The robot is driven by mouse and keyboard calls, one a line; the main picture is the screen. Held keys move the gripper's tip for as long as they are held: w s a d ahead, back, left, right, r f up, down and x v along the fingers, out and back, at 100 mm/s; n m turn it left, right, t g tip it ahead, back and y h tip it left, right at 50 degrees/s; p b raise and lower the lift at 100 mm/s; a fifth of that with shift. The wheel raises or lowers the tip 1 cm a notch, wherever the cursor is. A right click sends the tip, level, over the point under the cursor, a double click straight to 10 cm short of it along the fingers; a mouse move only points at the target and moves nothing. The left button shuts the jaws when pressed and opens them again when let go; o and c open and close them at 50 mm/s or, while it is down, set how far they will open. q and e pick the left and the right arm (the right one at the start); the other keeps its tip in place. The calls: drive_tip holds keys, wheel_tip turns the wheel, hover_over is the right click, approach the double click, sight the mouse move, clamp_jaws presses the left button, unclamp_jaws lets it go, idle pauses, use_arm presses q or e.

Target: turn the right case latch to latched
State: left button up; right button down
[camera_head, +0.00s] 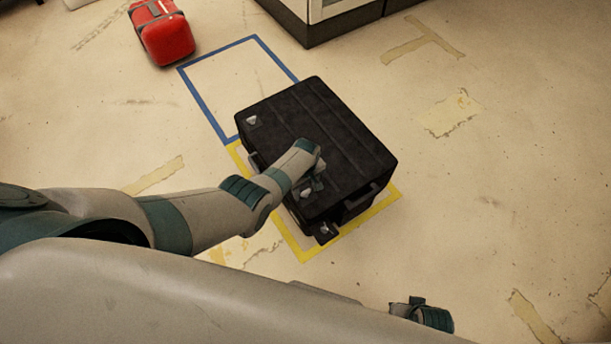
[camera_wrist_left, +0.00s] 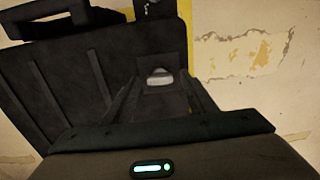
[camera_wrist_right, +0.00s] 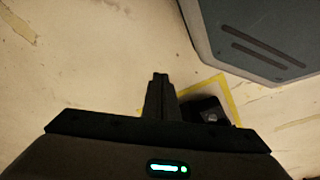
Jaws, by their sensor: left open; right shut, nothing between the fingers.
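The black case (camera_head: 345,135) lies on the floor inside a yellow taped outline. One silver latch (camera_head: 252,120) is at its left corner. The right latch (camera_head: 306,194) is near the front corner, beside my left gripper (camera_head: 318,178). In the left wrist view this latch (camera_wrist_left: 159,76) shows as a pale knob between the two open fingers of my left gripper (camera_wrist_left: 161,84). I cannot tell whether the fingers touch it. My right gripper (camera_wrist_right: 160,78) is shut and empty, away from the case, a dark part of which (camera_wrist_right: 208,110) shows beyond it.
A blue taped outline (camera_head: 190,85) on the floor behind the case is empty. A red case (camera_head: 168,40) stands at the back left, and a cabinet (camera_head: 325,28) at the back. The floor to the right is clear apart from worn tape.

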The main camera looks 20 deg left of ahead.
sight(306, 191)
use_arm(q)
wheel_tip(306, 191, up, 6)
drive_tip(key=p, duration=0.3)
drive_tip(key=shift+f, duration=0.25)
use_arm(e)
wheel_tip(306, 191, down, 8)
drive_tip(key=s+d, duration=0.1)
drive_tip(key=s, duration=0.1)
use_arm(q)
wheel_tip(306, 191, up, 12)
drive_tip(key=p, duration=0.4)
drive_tip(key=shift+f, duration=0.15)
use_arm(e)
drive_tip(key=w+a+t, duration=0.1)
drive_tip(key=w+a+r, duration=0.1)
drive_tip(key=w+a+t, duration=0.1)
drive_tip(key=shift+a+r+t+y, duration=0.25)
drive_tip(key=shift+r+t+y, duration=0.05)
drive_tip(key=shift+r+y, duration=0.1)
